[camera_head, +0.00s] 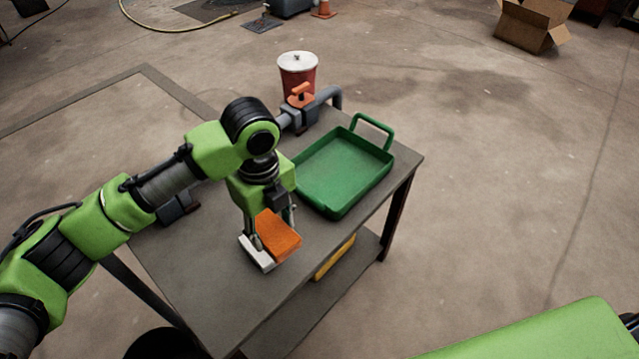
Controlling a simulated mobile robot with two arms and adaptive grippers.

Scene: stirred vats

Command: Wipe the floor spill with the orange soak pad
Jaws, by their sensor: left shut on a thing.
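The orange soak pad (279,237) is in my left gripper (268,218), which points down over the front part of the grey table (205,290). The gripper is shut on the pad, and its fingers partly hide it. The pad is tilted. A white flat piece (256,254) shows just below and left of the pad; I cannot tell whether they touch. A darker patch (482,84) shows on the concrete floor beyond the table; I cannot tell whether it is the spill. My right gripper is not in view.
A green tray (345,172) with raised handles lies on the table. Behind are a grey pipe with an orange valve handle (300,95) and a red canister (298,72). A yellow thing (334,258) sits on the lower shelf. An open cardboard box (532,25) stands far right. Floor right of the table is clear.

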